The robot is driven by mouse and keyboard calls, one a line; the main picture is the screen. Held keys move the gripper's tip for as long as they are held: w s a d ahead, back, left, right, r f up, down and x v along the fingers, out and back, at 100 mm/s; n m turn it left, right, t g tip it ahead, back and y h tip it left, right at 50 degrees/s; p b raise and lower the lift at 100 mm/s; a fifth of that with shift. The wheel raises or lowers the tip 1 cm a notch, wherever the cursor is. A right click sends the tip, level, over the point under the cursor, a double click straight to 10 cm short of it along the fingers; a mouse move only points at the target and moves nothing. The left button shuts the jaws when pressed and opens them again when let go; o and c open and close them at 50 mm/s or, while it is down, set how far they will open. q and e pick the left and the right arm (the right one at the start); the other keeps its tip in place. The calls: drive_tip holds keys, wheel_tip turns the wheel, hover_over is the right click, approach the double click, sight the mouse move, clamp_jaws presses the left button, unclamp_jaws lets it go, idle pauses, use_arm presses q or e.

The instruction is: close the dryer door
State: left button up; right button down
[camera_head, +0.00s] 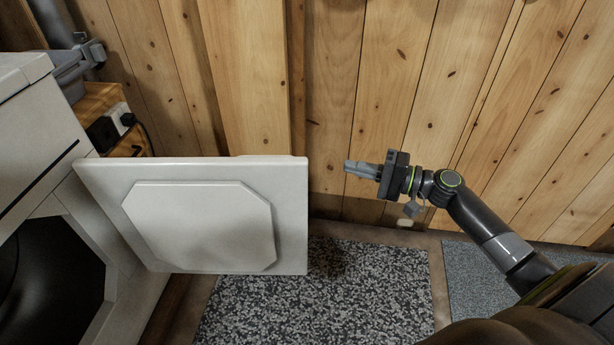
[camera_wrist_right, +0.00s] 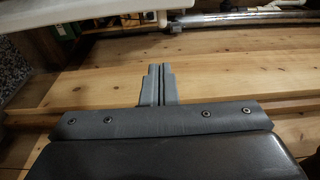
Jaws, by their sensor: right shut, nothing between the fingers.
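The dryer door (camera_head: 290,215) is a white square panel with a raised octagonal inner face, standing wide open to the right of the dryer (camera_head: 35,120). The dryer's dark drum opening (camera_head: 50,270) shows at the lower left. My right gripper (camera_head: 348,167) is shut and empty, a short gap to the right of the door's free edge, near its upper corner. In the right wrist view the shut fingers (camera_wrist_right: 158,75) point ahead, and a white edge, apparently the door (camera_wrist_right: 60,20), shows at the upper left. My left gripper is not in view.
A pine plank wall (camera_head: 370,70) stands behind the door and my right arm. A speckled dark mat (camera_head: 370,290) lies on the floor, with a grey-blue mat (camera_head: 485,280) to its right. A socket with a plug (camera_head: 115,120) sits behind the dryer.

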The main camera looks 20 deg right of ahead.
drive_tip(key=x, duration=1)
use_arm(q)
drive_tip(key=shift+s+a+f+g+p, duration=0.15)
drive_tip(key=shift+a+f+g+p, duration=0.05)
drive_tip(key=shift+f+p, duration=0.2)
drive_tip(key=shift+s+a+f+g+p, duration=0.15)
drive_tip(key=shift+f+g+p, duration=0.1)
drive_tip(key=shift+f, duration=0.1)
use_arm(e)
drive_tip(key=s, duration=0.2)
drive_tip(key=s+a, duration=0.1)
drive_tip(key=shift+s+a, duration=0.25)
drive_tip(key=shift+s, duration=0.15)
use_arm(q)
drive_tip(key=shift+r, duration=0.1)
